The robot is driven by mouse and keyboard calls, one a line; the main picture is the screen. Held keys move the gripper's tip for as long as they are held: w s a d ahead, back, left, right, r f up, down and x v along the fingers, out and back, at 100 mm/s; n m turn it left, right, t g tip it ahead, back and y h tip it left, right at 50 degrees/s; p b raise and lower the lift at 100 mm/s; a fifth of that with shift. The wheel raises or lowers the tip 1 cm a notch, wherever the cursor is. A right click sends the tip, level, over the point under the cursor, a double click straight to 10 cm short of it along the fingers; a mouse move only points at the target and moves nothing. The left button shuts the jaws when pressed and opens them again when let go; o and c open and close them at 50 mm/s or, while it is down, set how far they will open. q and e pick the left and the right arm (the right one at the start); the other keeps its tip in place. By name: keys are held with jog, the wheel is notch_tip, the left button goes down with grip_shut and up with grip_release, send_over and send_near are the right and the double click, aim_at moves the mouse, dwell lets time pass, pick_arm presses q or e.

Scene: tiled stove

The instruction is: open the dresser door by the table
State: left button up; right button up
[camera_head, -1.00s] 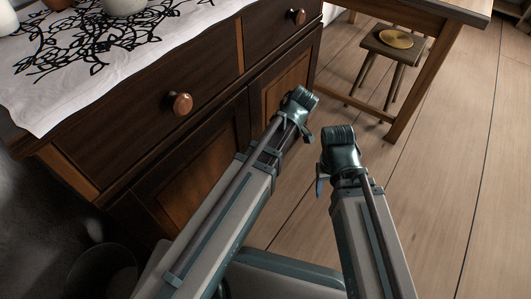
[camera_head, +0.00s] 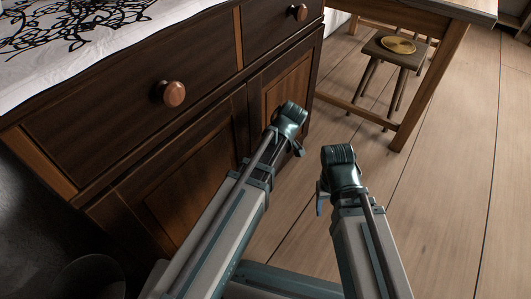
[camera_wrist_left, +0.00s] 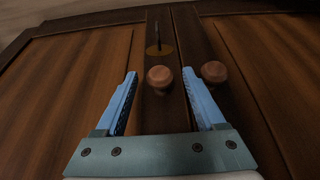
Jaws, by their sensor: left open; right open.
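The dark wooden dresser (camera_head: 120,125) fills the left of the head view. Its door nearer the table (camera_head: 285,85) shows an orange-brown panel; no gap shows at its edges. In the left wrist view, two round wooden knobs stand side by side at the door seam. One knob (camera_wrist_left: 160,78) lies between the open fingers of my left gripper (camera_wrist_left: 160,73); contact cannot be judged. The other knob (camera_wrist_left: 213,72) is just right of the right finger. A brass keyhole plate (camera_wrist_left: 160,50) is above the first knob. My right gripper (camera_head: 321,197) is partly hidden by its arm, away from the dresser.
The table (camera_head: 425,90) stands right of the dresser, with a stool (camera_head: 390,55) beneath it holding a brass plate (camera_head: 398,45). Drawer knobs (camera_head: 171,93) stick out above the doors. Plank floor (camera_head: 440,200) is open at right.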

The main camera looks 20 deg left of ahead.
pick_arm(q)
grip_shut()
dwell(1.3)
